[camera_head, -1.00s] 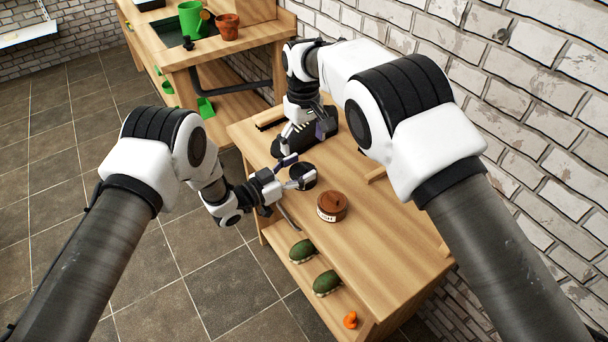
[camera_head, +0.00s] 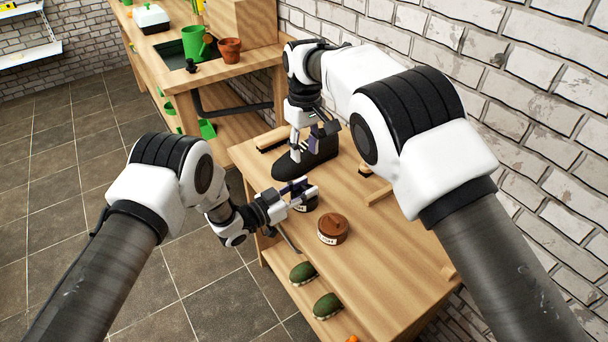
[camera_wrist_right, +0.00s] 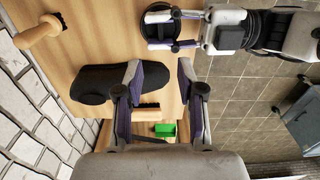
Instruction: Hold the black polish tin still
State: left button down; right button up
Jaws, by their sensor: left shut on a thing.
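The black polish tin (camera_head: 306,206) stands on the wooden bench, largely hidden by my left gripper (camera_head: 299,190) in the head view. My left gripper is shut on it, one finger on each side. The right wrist view shows the round black tin (camera_wrist_right: 155,20) from above, at the top, between the left gripper's fingers. My right gripper (camera_head: 307,143) is over a black shoe (camera_head: 305,160). In the right wrist view this gripper (camera_wrist_right: 160,66) is open, with one finger in front of the shoe (camera_wrist_right: 95,84); contact with the shoe cannot be told.
A brown polish tin (camera_head: 333,229) stands on the bench nearer me. A brush (camera_head: 272,139) lies behind the shoe. Green-topped items (camera_head: 303,271) lie on the shelf below.

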aim_at(305, 187)
notch_tip(305, 187, down, 12)
grip_shut()
dwell(0.3)
pick_arm(q)
jog(key=shift+f, duration=0.2)
pick_arm(e)
jog(key=shift+r, duration=1.2)
pick_arm(q)
jog(key=shift+s, duration=0.1)
jog(key=shift+r, duration=0.1)
pick_arm(e)
jog(key=shift+f, duration=0.1)
